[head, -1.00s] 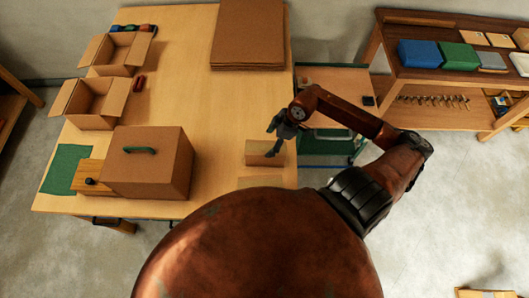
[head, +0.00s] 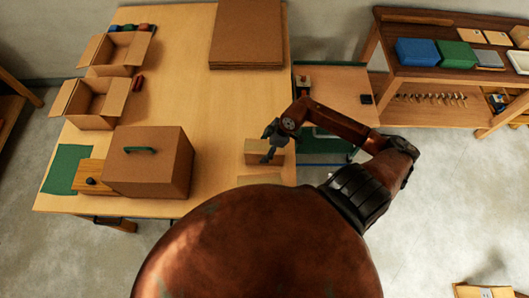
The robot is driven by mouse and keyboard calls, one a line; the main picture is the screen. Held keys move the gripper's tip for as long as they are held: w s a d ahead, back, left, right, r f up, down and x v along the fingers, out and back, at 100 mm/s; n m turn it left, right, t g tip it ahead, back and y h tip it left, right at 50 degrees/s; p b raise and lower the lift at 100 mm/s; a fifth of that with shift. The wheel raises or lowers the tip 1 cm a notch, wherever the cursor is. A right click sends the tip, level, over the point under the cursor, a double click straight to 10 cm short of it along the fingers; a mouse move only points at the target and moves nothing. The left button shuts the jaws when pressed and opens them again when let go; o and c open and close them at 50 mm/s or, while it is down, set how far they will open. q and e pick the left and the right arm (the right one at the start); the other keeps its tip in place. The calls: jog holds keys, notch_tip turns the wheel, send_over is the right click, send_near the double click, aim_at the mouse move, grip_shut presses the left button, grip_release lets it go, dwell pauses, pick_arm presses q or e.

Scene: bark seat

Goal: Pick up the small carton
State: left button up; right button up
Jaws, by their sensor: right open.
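The small carton (head: 251,146) is a plain tan box on the right part of the wooden table, near its right edge. My right gripper (head: 267,156) is open and at the carton, in front of its right half as I see it. The fingers cover part of the carton, and I cannot tell whether they touch it. My left gripper is not in the head view.
A large closed carton (head: 170,182) with a green handle stands to the left. Two open cartons (head: 96,122) stand farther back, and flat cardboard sheets (head: 247,45) lie at the back. The middle of the table (head: 185,95) is clear.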

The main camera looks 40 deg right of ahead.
jog(key=shift+f, duration=0.2)
dwell(0.3)
jog(key=c, duration=1.5)
